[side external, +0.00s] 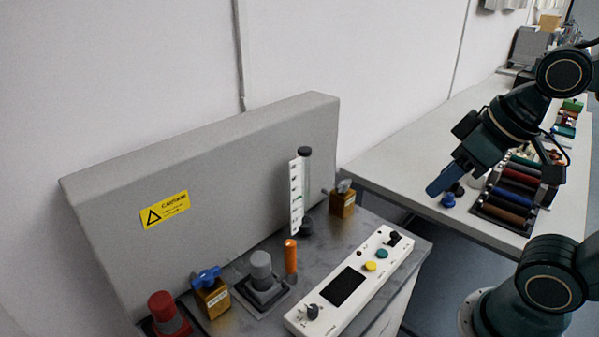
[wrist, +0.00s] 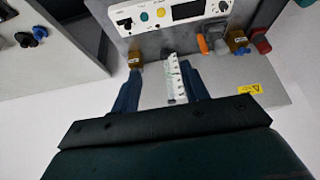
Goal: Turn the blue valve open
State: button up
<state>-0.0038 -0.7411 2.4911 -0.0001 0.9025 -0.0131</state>
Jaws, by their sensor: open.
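The blue valve is a blue handle (side external: 207,277) on a brass-coloured block (side external: 212,298), at the front left of the grey machine in the side view. In the wrist view its brass block (wrist: 237,37) is at the upper right, with the small blue handle (wrist: 243,50) beside it. My gripper (side external: 438,188) is far to the right of the valve, raised near the white table. In the wrist view its two blue fingers (wrist: 160,72) are spread apart, with nothing held between them. The fingers appear on either side of the distant white scale, without visible contact.
A red knob (side external: 162,306), a grey knob (side external: 261,265) and an orange cylinder (side external: 291,256) flank the valve. A tall scaled tube (side external: 297,195), another brass valve (side external: 343,199) and a white control panel (side external: 352,283) stand rightward. A grey back panel (side external: 230,170) rises behind.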

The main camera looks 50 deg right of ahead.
jog(key=w+a+r+n+g, duration=0.2)
jog(key=w+a+r+n, duration=0.25)
jog(key=w+n, duration=0.45)
jog(key=n+g, duration=0.4)
jog(key=n, duration=1.4)
send_over(205, 274)
notch_tip(205, 274, down, 10)
jog(key=shift+f, duration=0.2)
jog(key=shift+f, duration=0.1)
notch_tip(205, 274, down, 14)
jog(key=shift+r, duration=0.2)
